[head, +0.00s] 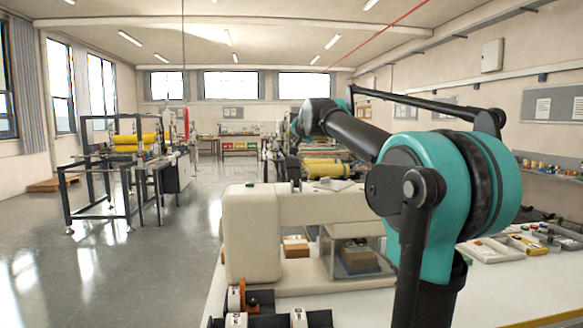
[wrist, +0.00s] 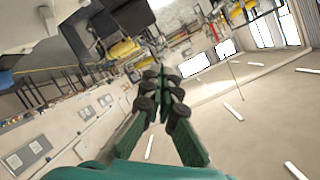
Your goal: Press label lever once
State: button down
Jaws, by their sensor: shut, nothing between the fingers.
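A cream machine (head: 252,235) stands on the white worktop in the head view, with a thick upright body and a horizontal arm to the right. A small orange and black part (head: 241,299) sits low at its front; I cannot tell whether this is the label lever. No lever is clearly recognisable. My gripper (wrist: 161,76) is shut and empty in the wrist view, its dark green fingers together. The wrist picture is turned over, with the ceiling low in it. In the head view my teal and black arm reaches forward above the machine and hides part of it; the fingertips are not clear there.
A clear-sided case (head: 355,258) with boxes inside stands under the machine's arm. A metal frame with yellow rolls (head: 128,148) stands far left. The grey floor (head: 150,255) at left is open.

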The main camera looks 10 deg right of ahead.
jog(key=shift+f, duration=0.1)
send_near(292, 163)
jog(key=shift+r+x, duration=0.15)
jog(key=shift+x, duration=1)
jog(key=shift+r+x, duration=0.15)
jog(key=shift+x, duration=1.05)
jog(key=shift+w+f, duration=0.1)
jog(key=shift+w+f, duration=0.1)
jog(key=shift+f, duration=0.15)
